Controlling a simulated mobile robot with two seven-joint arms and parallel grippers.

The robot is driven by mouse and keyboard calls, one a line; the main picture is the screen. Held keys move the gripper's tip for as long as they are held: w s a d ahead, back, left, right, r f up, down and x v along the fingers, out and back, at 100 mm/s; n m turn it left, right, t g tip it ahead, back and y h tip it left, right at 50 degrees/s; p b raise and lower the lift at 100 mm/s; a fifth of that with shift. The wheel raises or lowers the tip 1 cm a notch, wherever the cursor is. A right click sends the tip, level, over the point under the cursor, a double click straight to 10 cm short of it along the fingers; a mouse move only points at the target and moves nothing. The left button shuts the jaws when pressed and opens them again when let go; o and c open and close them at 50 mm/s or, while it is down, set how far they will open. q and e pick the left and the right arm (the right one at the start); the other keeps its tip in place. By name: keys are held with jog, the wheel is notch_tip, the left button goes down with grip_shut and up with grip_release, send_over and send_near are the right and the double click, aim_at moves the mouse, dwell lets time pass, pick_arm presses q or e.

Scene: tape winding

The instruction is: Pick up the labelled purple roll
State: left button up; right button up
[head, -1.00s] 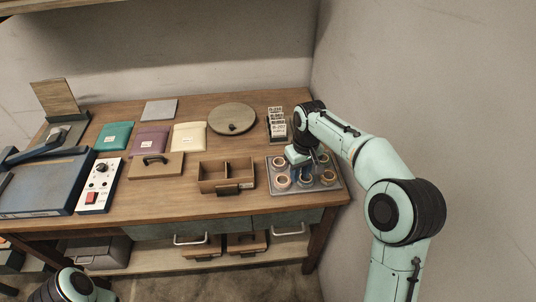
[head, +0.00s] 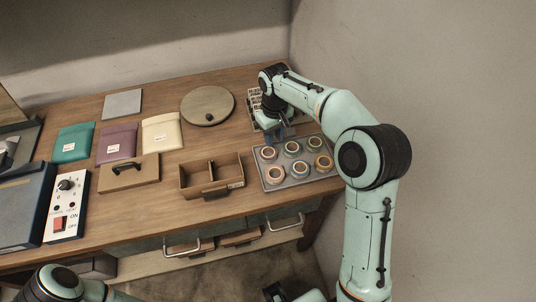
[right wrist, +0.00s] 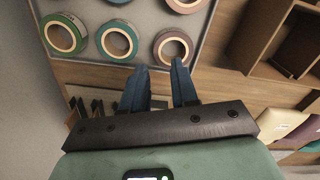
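A mauve-purple roll (right wrist: 173,48) lies in the grey tray (right wrist: 90,78), at the edge nearest my right gripper in the right wrist view. In the head view it appears to be the back-left roll (head: 269,152) of the tray. I cannot make out a label on it. My right gripper (right wrist: 160,78) is open, its two blue fingers apart with nothing between them. In the head view my right gripper (head: 281,136) is at the tray's back edge. A teal and dark part of my left arm shows at the bottom edge; its fingers are not clear.
Several other rolls, including a green roll (right wrist: 117,40), fill the tray. A label rack (head: 256,100) stands behind it, partly hidden by my right arm. An open wooden box (head: 211,178) is left of the tray. A round wooden disc (head: 207,104) lies behind the box.

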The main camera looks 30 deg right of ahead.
aim_at(274, 149)
jog(key=shift+w+d+f, duration=0.1)
jog(key=shift+f, duration=2.7)
jog(key=shift+c, duration=0.2)
grip_shut()
